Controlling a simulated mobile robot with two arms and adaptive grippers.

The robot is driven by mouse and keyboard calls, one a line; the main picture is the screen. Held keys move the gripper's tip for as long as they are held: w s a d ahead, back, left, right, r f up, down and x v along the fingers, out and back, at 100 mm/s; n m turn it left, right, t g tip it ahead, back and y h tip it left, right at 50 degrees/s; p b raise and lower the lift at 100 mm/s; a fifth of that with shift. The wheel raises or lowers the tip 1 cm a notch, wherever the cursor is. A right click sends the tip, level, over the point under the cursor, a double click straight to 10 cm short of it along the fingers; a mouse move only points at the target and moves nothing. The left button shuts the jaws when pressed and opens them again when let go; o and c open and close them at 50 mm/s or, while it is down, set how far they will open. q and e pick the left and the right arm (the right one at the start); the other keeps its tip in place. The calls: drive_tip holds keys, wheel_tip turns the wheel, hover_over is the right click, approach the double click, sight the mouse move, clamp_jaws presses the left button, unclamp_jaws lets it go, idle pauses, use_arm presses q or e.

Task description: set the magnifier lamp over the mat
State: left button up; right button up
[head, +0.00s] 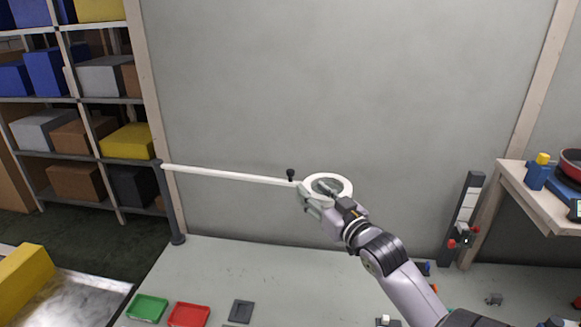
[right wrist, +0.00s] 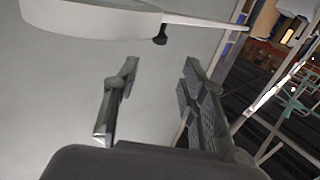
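The magnifier lamp has a white ring head (head: 343,181) at the right end of a long white arm (head: 225,175). That arm runs from a dark upright post (head: 170,205) at the table's left. A black knob (head: 290,174) stands near the head. My right gripper (head: 308,198) is at the ring head and overlaps it in the head view. In the right wrist view its fingers (right wrist: 155,100) are apart with nothing between them, and the lamp head (right wrist: 90,20) and knob (right wrist: 160,38) lie beyond the fingertips. I cannot clearly identify the mat. My left gripper is out of view.
A green tray (head: 147,308), a red tray (head: 189,315) and a small dark grey square piece (head: 240,311) lie at the table's front. Shelves with boxes (head: 75,135) stand at left. A wooden shelf (head: 540,200) juts out at right. The table's middle is mostly clear.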

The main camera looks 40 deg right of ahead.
sight(293, 173)
drive_tip(key=p+x, duration=0.2)
drive_tip(key=x, duration=1)
drive_tip(key=shift+d+f+p, duration=0.1)
drive_tip(key=shift+f+p, duration=0.05)
drive_tip(key=shift+p, duration=0.25)
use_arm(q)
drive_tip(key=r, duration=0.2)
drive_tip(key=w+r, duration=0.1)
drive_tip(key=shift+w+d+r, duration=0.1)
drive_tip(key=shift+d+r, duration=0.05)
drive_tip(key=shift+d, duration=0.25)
use_arm(e)
drive_tip(key=shift+c, duration=0.7)
clamp_jaws()
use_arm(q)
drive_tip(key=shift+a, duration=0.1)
